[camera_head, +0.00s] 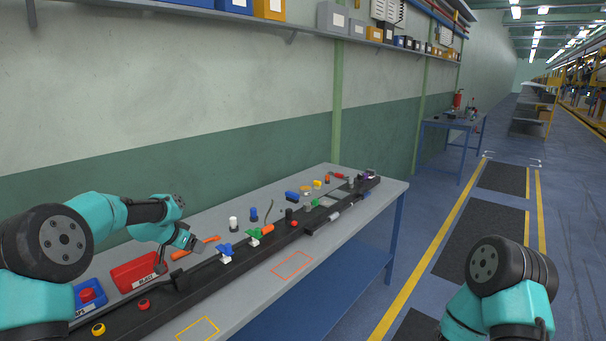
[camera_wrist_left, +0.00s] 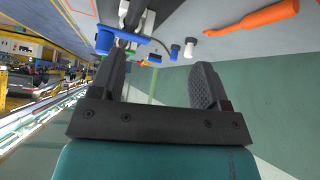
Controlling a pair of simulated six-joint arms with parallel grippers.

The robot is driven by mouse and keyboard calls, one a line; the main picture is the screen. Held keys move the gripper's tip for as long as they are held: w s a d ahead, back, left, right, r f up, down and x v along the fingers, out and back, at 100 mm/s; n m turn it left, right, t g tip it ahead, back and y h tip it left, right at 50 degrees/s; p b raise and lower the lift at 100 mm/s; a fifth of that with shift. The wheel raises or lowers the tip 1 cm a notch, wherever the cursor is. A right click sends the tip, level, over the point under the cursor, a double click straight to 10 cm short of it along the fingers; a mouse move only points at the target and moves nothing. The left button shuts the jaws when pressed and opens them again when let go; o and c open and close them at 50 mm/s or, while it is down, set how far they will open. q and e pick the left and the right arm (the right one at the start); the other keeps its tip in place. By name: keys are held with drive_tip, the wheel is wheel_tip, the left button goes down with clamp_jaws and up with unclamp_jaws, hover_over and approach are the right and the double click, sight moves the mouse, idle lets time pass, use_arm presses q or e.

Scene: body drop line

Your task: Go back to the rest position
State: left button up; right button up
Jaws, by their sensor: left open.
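My left gripper (camera_head: 190,241) hangs above the near left part of the bench, beside an orange-handled tool (camera_head: 195,248). In the left wrist view its two fingers (camera_wrist_left: 170,80) stand apart with nothing between them. The orange tool also shows at the top of that view (camera_wrist_left: 255,18), clear of the fingers. A blue part on a white base (camera_head: 225,250) sits on the dark rail to the right of the gripper. Of my right arm only a link shows at the lower right; its gripper is out of view.
The grey bench (camera_head: 345,232) carries a long dark rail with several small coloured parts. A red bin (camera_head: 138,272) and a blue bin (camera_head: 90,296) stand at the near left. A wall shelf (camera_head: 300,27) holds boxes.

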use_arm(q)
drive_tip(key=s+d+n+t, duration=0.2)
drive_tip(key=s+d, duration=0.6)
drive_tip(key=d, duration=0.5)
drive_tip(key=s+d+f+n+t+y, duration=0.15)
drive_tip(key=s+d, duration=0.35)
drive_tip(key=s, duration=0.6)
drive_tip(key=s+a+f+n+g, duration=0.1)
drive_tip(key=s+f+g, duration=0.2)
drive_tip(key=s+f, duration=0.4)
drive_tip(key=s+a+f+n+g+h, duration=0.1)
drive_tip(key=s+f+g, duration=0.2)
drive_tip(key=s+f, duration=0.4)
drive_tip(key=s+a+f+n+g, duration=0.1)
drive_tip(key=s+f+g, duration=0.2)
drive_tip(key=f, duration=1.5)
drive_tip(key=s, duration=0.4)
drive_tip(key=shift+s+f, duration=0.15)
drive_tip(key=shift+f, duration=0.25)
drive_tip(key=shift+a+g, duration=0.1)
drive_tip(key=shift+g, duration=0.15)
